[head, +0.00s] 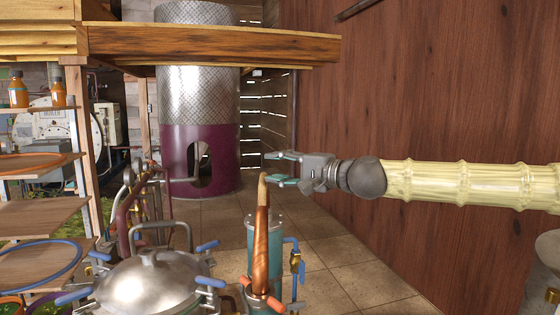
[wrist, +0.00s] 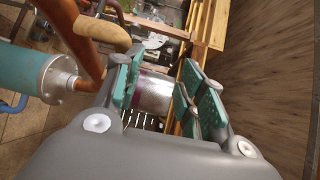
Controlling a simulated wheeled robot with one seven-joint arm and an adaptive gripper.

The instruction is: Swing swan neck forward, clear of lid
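The swan neck is a copper pipe (head: 262,235) with a tan upper end (head: 262,188). It rises from an orange fitting in front of a teal cylinder (head: 252,240). The steel domed lid (head: 150,282) of the pot is to its left, with blue-handled clamps around it. My gripper (head: 270,169) is open, with its fingertips beside the top of the swan neck. In the wrist view, the open gripper (wrist: 160,85) has nothing between its teal pads. The tan bend (wrist: 103,34) and copper pipe (wrist: 78,42) lie outside the left finger; contact is unclear.
A wooden wall (head: 430,90) stands close on the right. A wooden beam (head: 200,45) crosses above, before a tall metal and purple column (head: 198,110). Shelves (head: 35,215) with orange bottles stand at left. A valve with a blue handle (head: 294,262) is right of the cylinder.

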